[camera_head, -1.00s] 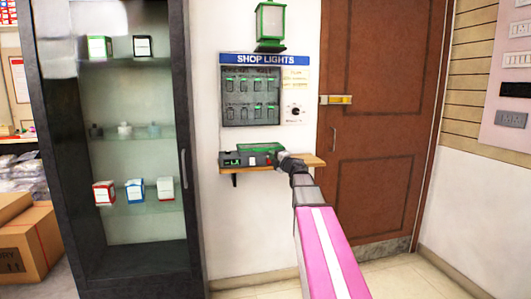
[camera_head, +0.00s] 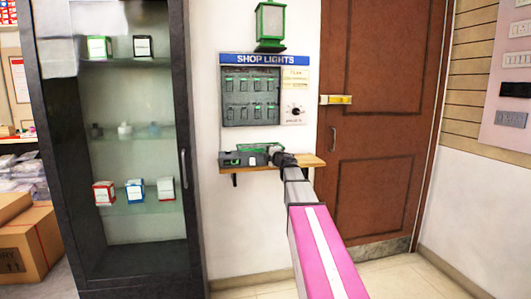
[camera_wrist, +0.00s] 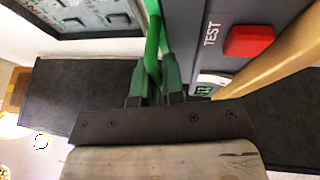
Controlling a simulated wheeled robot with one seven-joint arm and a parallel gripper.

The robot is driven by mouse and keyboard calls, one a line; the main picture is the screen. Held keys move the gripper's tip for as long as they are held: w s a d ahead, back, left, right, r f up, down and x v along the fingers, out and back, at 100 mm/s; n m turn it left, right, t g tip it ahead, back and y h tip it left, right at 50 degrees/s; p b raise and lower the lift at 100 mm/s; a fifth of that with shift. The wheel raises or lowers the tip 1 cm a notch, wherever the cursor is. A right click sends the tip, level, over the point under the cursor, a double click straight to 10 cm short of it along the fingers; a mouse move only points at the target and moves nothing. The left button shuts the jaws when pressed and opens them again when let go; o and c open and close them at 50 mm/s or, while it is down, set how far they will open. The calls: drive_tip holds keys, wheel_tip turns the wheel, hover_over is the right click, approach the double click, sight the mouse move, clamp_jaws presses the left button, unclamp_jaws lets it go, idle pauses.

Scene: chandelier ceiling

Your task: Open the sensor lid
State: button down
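The sensor (camera_head: 235,160) is a dark box with a green-edged lid (camera_head: 247,148) on a small wooden wall shelf. My gripper (camera_head: 278,154) is at its right end, near shelf height. In the wrist view, the two dark green fingers (camera_wrist: 155,82) are close together, with a bright green strip of the lid (camera_wrist: 152,38) between them. The gripper looks shut on this strip; the contact is partly hidden. The sensor's grey face (camera_wrist: 215,55) shows beside the fingers, with a red button (camera_wrist: 248,41) marked TEST. The lid's exact angle is hard to tell.
The wooden shelf (camera_head: 312,160) holds the sensor. A SHOP LIGHTS panel (camera_head: 252,95) and a green lantern (camera_head: 270,24) are on the wall above. A dark glass cabinet (camera_head: 180,215) stands left and a brown door (camera_head: 375,130) right. The floor in front is open.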

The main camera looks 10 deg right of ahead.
drive_tip(key=s, duration=1.1)
drive_tip(key=c, duration=1.5)
unclamp_jaws()
drive_tip(key=shift+c, duration=0.2)
drive_tip(key=v, duration=1.1)
